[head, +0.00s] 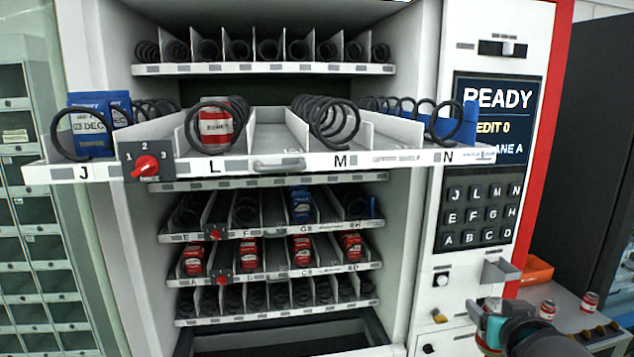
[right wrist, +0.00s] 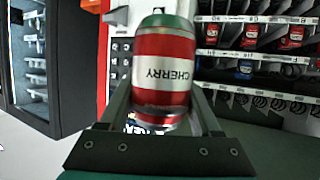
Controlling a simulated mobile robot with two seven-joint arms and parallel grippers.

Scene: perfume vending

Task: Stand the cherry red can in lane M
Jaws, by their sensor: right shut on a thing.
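The cherry red can (right wrist: 162,70), red and silver with a green end and the word CHERRY, lies between the fingers of my right gripper (right wrist: 160,108) in the right wrist view. The gripper is shut on it. In the head view my right gripper (head: 500,330) is low at the right, in front of the side table and well away from the tray; the can is hard to make out there. Lane M (head: 340,161) is on the pulled-out white tray, with a dark coil (head: 334,120) above its label. My left gripper is not in view.
Lane L holds a red can (head: 215,127); blue packs (head: 93,125) stand at lane J and a blue item (head: 452,125) at lane N. A red dial (head: 146,167) is on the tray front. Two cans (head: 547,309) (head: 590,301) stand on the side table. The panel (head: 497,118) reads READY.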

